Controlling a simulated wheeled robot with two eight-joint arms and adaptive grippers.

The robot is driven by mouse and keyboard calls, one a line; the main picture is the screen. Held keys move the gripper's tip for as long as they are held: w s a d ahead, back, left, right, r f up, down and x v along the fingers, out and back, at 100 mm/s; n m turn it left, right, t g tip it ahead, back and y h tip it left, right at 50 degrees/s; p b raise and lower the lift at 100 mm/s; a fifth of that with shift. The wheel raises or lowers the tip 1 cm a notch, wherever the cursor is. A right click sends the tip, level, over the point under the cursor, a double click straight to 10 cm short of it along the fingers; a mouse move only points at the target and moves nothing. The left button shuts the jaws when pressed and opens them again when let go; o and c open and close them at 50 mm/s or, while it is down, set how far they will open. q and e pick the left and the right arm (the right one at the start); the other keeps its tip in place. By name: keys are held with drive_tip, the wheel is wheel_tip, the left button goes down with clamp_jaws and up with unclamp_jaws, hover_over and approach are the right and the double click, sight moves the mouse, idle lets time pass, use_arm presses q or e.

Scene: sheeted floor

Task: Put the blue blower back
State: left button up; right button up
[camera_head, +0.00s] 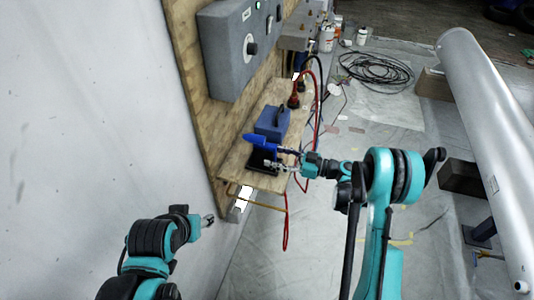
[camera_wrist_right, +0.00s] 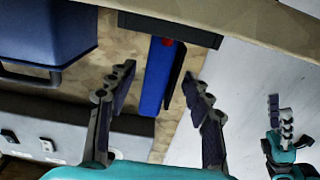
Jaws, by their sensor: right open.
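The blue blower (camera_head: 260,142) is a slim blue body above a black holder (camera_head: 262,161) near the close end of the wooden shelf. In the right wrist view the blower (camera_wrist_right: 155,78) has a red spot near its upper end, by a dark plate (camera_wrist_right: 170,28). My right gripper (camera_head: 279,160) is at the blower from the right. In the wrist view its two fingers (camera_wrist_right: 158,82) are spread on either side of the blower, with gaps visible. My left gripper (camera_head: 208,220) is low on the left, away from the shelf; its fingers are too small to judge.
A blue box with a handle (camera_head: 272,122) stands on the shelf just behind the blower. A grey panel box (camera_head: 235,45) is on the wooden backboard. Red and black cables (camera_head: 320,85) hang off the shelf's right edge. A large silver cylinder (camera_head: 490,130) lies at right.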

drive_tip(key=p+v, duration=0.2)
drive_tip(key=v, duration=0.7)
drive_tip(key=s+a+r+m+h, duration=0.3)
drive_tip(key=s+r+m+h, duration=0.5)
drive_tip(key=r+h, duration=0.1)
drive_tip(key=s+d+m+h, duration=0.3)
drive_tip(key=s+d+h, duration=0.1)
drive_tip(key=s, duration=0.4)
drive_tip(key=s+d+r+m+t+h, duration=0.1)
drive_tip(key=s+d+m+h, duration=0.2)
drive_tip(key=s, duration=0.5)
drive_tip(key=shift+s+d+t+h, duration=0.3)
drive_tip(key=shift+d+h, duration=0.3)
drive_tip(key=shift+d, duration=0.25)
